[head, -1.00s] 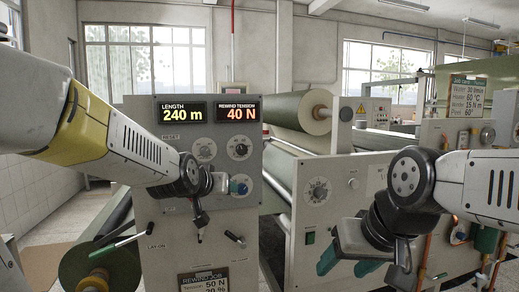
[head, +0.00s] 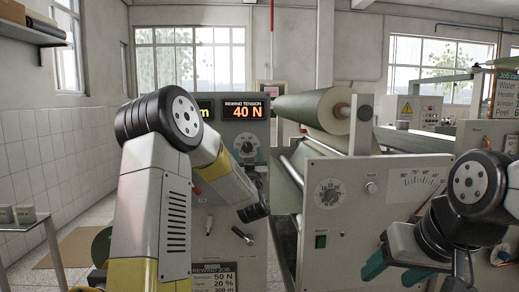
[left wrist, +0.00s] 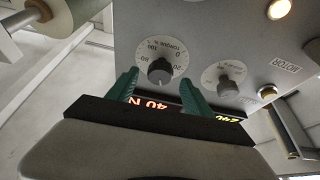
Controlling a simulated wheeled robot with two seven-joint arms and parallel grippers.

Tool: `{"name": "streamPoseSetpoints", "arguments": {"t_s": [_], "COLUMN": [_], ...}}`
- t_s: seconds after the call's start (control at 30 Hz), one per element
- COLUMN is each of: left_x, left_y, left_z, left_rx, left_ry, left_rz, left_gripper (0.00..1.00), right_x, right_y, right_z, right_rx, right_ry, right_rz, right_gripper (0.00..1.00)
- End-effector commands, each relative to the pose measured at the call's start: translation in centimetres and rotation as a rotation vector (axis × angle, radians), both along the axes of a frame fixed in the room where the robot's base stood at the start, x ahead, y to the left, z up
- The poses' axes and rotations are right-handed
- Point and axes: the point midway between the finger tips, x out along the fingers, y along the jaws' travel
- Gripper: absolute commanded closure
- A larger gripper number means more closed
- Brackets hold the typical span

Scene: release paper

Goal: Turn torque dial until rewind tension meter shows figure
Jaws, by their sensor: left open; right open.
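The rewind tension meter (head: 243,108) reads 40 N in red on the grey panel. The torque dial (head: 248,148), a dark knob on a white scale, is below it. In the left wrist view the torque dial (left wrist: 160,70) appears upside down, between the green fingertips of my open left gripper (left wrist: 158,80). Contact cannot be told. In the head view my left wrist reaches the panel below the dial, and its fingers cannot be made out. My right gripper (head: 392,272) is open and empty, in front of the neighbouring cabinet.
A second knob (left wrist: 226,86) sits beside the torque dial in the left wrist view. Another dial (head: 328,193) is on the cabinet to the right. A large roll (head: 310,108) lies behind.

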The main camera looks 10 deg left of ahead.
Motion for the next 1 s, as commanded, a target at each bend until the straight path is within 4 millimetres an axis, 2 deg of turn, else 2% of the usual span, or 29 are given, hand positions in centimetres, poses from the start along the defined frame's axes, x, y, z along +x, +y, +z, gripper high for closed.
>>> {"name": "streamPoseSetpoints", "arguments": {"t_s": [0.1,0.3,0.6,0.67,0.9,1.0], "left_x": [1.7,3.5,3.7,3.7,3.7,3.7], "left_y": [0.6,1.1,1.1,1.1,1.1,1.1], "left_z": [0.8,1.5,1.6,1.6,1.6,1.6], "left_rx": [-0.001,0.0,0.0,0.0,0.0,0.007], "left_ry": [-0.002,0.001,0.001,0.001,0.001,0.003], "left_rz": [0.001,0.0,-0.001,-0.001,-0.001,-0.001], "left_gripper": [0.41,0.41,0.41,0.5,0.97,1.0], "right_x": [0.0,0.0,0.0,0.0,0.0,0.0], "right_y": [0.0,0.0,0.0,0.0,0.0,0.0], "right_z": [0.0,0.0,0.0,0.0,0.0,0.0], "right_rx": [0.0,0.0,0.0,0.0,0.0,0.0], "right_ry": [0.0,0.0,0.0,0.0,0.0,0.0], "right_rz": [0.0,0.0,0.0,0.0,0.0,0.0], "right_gripper": [0.41,0.41,0.41,0.41,0.41,0.41]}}
